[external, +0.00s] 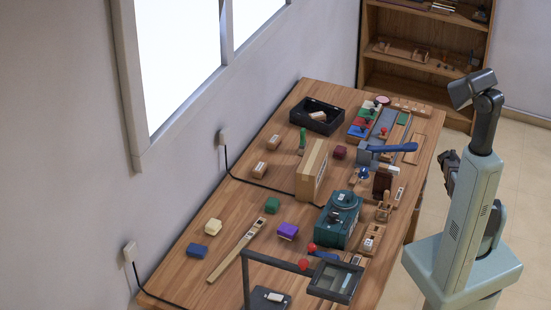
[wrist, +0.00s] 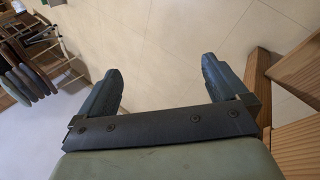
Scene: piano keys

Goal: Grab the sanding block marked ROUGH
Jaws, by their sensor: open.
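Several small blocks lie on the wooden workbench (external: 228,205) in the external view: a blue one (external: 197,251), a cream one (external: 213,227), a green one (external: 272,205), a purple one (external: 288,231) and a dark red one (external: 340,152). Two brown blocks with pale labels lie near the wall, one nearer (external: 260,170) and one farther (external: 274,143). No lettering is readable, so I cannot tell which is marked ROUGH. My gripper (wrist: 160,82) is open and empty in the wrist view, over bare floor. In the external view my arm stands beyond the bench's right edge, away from the blocks.
A black tray (external: 316,116) sits at the far end. A long wooden strip (external: 237,249) lies near the front. Cables run along the wall side.

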